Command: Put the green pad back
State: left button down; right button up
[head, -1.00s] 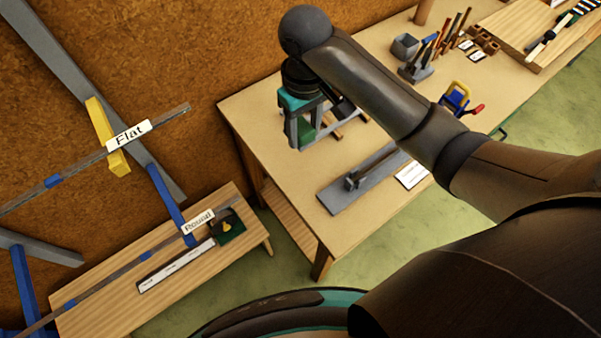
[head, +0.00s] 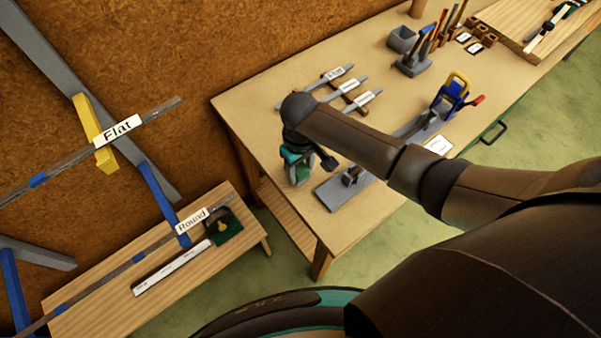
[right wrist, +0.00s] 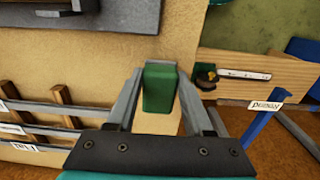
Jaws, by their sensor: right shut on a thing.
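The green pad (right wrist: 160,88) is a small upright-looking block between the fingers of my right gripper (right wrist: 163,92) in the right wrist view. Both fingers close on its sides, and the bare tabletop shows behind it. In the head view my right gripper (head: 296,176) hangs over the left end of the workbench, left of a grey metal plate (head: 330,198) with a block on it. The pad is hard to make out there because the hand covers most of it. My left gripper is not in view.
Labelled grey bars on wooden strips (head: 345,92) lie at the back of the workbench (head: 260,105). A blue and yellow tool (head: 452,92) stands to the right. A low bench (head: 100,300) and wall rack with labels "Flat" and "Round" (head: 191,220) are at left.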

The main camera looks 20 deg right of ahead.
aim_at(300, 170)
jog(key=shift+f, duration=1.05)
jog(key=shift+f, duration=0.1)
jog(key=shift+f, duration=0.1)
jog(key=o, duration=1.2)
notch_tip(300, 170, up, 12)
jog(key=shift+r+p, duration=0.25)
jog(key=shift+p, duration=0.8)
